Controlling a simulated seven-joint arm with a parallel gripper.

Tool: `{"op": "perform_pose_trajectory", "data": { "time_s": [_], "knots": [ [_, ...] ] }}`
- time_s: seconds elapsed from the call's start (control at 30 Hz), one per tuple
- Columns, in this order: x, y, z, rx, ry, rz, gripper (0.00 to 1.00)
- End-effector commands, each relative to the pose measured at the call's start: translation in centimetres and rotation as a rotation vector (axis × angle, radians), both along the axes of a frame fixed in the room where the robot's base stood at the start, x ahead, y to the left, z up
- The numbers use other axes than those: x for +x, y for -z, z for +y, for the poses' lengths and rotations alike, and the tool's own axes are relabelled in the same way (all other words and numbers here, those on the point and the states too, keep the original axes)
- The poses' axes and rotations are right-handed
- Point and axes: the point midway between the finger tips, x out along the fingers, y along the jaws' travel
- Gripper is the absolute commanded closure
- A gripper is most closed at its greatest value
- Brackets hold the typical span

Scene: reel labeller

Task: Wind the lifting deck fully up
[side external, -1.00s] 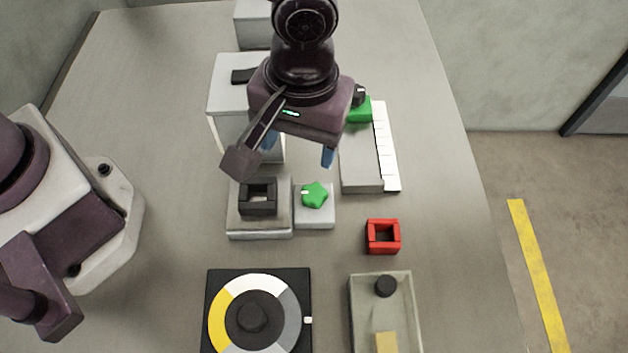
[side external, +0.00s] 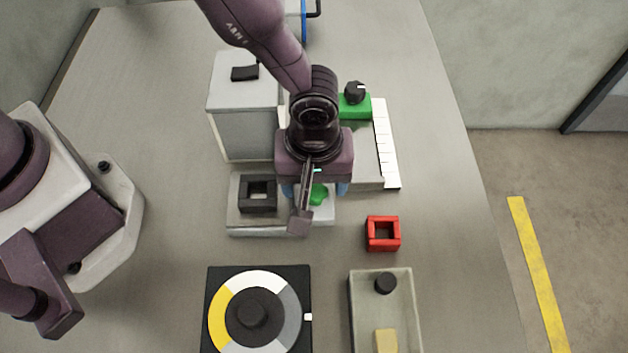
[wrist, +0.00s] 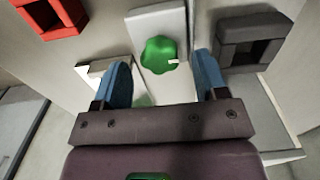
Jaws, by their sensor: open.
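The green star-shaped knob (side external: 318,194) sits on a small pale block (side external: 322,216) beside the grey platform (side external: 262,228). A dark square frame (side external: 258,194) rests on the platform. In the wrist view the green knob (wrist: 159,54), with a white pointer mark, lies ahead of and between my fingertips, and the dark frame (wrist: 250,42) is to the right. My gripper (side external: 315,190) is open above the knob with its fingers pointing down. Its blue fingers (wrist: 163,80) show apart with nothing between them. My gripper partly hides the knob in the side view.
A red square frame (side external: 383,234) lies to the right. A dial with yellow, white and grey sectors (side external: 218,312) and a tray (side external: 414,318) holding a black cylinder and a yellow block are in front. A white box (side external: 243,125) and a green slider (side external: 354,108) stand behind.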

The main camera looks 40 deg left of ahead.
Motion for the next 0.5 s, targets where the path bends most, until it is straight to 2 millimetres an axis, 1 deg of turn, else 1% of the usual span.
{"op": "perform_pose_trajectory", "data": {
  "time_s": [0.07, 0.2, 0.47, 0.5],
  "knots": [
    [-0.04, 0.84, 0.04, 0.002, 0.001, 0.002, 0.34],
    [0.00, 1.45, 0.00, 0.000, 0.001, 0.000, 0.34],
    [0.01, 1.50, -0.01, -0.001, 0.001, -0.001, 0.34],
    [0.00, 1.50, 0.00, -0.001, 0.001, -0.001, 0.43]
  ]
}}
